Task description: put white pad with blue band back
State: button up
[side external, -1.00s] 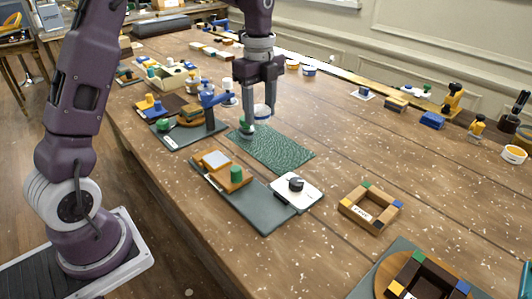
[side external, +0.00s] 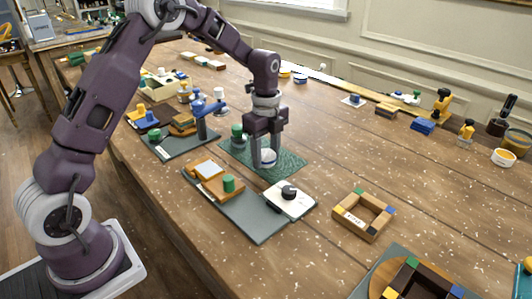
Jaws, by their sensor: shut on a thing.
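The white pad with a blue band (side external: 268,158) is a small round piece over the dark green textured mat (side external: 290,164) near the middle of the side external view. My gripper (side external: 267,161) points straight down with one finger on each side of the pad and is shut on it. The fingers hide part of the pad's sides. I cannot tell whether the pad touches the mat or hangs just above it. A green-topped piece (side external: 238,134) stands at the mat's far left end, apart from my gripper.
In front of the mat is a grey board (side external: 256,222) with orange blocks, a green cylinder (side external: 228,184) and a white plate with a black knob (side external: 289,192). A wooden frame (side external: 363,214) is right.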

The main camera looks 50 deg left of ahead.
aim_at(266, 153)
jog(key=o, duration=1.3)
notch_tip(266, 153, up, 12)
jog(key=s+d+r+n+t, duration=0.2)
jog(key=s+d+r+n, duration=0.2)
jog(key=s+r+n, duration=0.65)
jog(key=s+d+f+n+t, duration=0.1)
jog(key=s+n, duration=0.1)
jog(key=s, duration=0.4)
jog(key=s+d+f+n+t, duration=0.1)
jog(key=s+f+n, duration=0.1)
jog(key=s, duration=0.5)
jog(key=s+f+n+t, duration=0.1)
jog(key=s+f+n, duration=0.1)
jog(key=s, duration=0.4)
jog(key=shift+s+d+n+t, duration=0.3)
jog(key=shift+s+d+n, duration=0.1)
jog(key=shift+n, duration=0.35)
